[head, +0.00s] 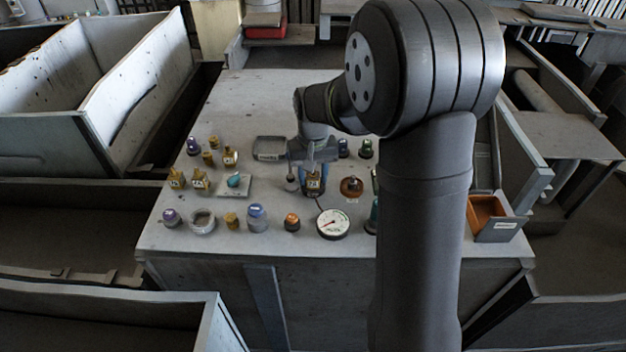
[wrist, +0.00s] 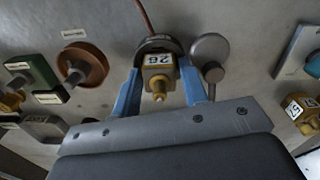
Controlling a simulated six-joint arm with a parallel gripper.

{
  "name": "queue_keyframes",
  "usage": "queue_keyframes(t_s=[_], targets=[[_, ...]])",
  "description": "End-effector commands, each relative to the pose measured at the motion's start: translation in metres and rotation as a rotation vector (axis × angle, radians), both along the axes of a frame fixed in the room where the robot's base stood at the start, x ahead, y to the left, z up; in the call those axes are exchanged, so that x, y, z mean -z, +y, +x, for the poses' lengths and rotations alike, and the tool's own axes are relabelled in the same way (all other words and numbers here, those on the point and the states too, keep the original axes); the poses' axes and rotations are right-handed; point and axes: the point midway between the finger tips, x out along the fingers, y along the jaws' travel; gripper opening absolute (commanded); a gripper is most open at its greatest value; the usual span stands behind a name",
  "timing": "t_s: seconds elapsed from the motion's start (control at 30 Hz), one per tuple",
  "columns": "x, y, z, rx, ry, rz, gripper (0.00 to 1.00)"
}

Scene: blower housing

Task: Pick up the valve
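A brass-yellow valve (wrist: 158,72) with a numbered white label and a small pointed stem stands on a dark round base between the two blue fingers of my gripper (wrist: 160,84) in the wrist view. A narrow gap shows on either side of it, so the fingers look open around it; contact at the tips is hard to see. In the head view my gripper (head: 313,152) is low over the table, and the valve (head: 313,186) shows just below it. Similar yellow labelled parts (head: 199,180) stand at the left, and one also shows at the right of the wrist view (wrist: 298,107).
A grey knob (wrist: 210,50) stands close by the right finger. A brown round part (head: 351,187), a dial gauge (head: 333,223) and a grey tray (head: 270,149) are near. Several small parts crowd the table (head: 230,110). An orange-lined bin (head: 488,212) sits at right.

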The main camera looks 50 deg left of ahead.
Motion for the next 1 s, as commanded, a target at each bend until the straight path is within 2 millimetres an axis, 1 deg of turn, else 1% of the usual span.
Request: queue_keyframes(t_s=[0.03, 0.23, 0.47, 0.57, 0.67, 0.77, 0.83, 0.87, 1.0], targets=[[0.000, 0.000, 0.000, 0.000, 0.000, 0.000, 0.40], [0.000, 0.000, 0.000, 0.000, 0.000, 0.000, 0.01], [-0.001, 0.000, 0.000, -0.001, -0.001, 0.001, 0.01], [-0.004, 0.001, 0.000, -0.001, -0.001, 0.002, 0.01], [-0.012, 0.001, 0.000, -0.001, -0.002, 0.002, 0.01], [-0.028, 0.001, 0.000, -0.002, -0.003, 0.005, 0.00], [-0.041, 0.001, 0.000, -0.002, -0.004, 0.007, 0.00], [-0.047, -0.002, 0.002, 0.000, -0.004, 0.006, 0.00], [-0.064, -0.033, 0.018, 0.005, -0.003, 0.004, 0.00]])
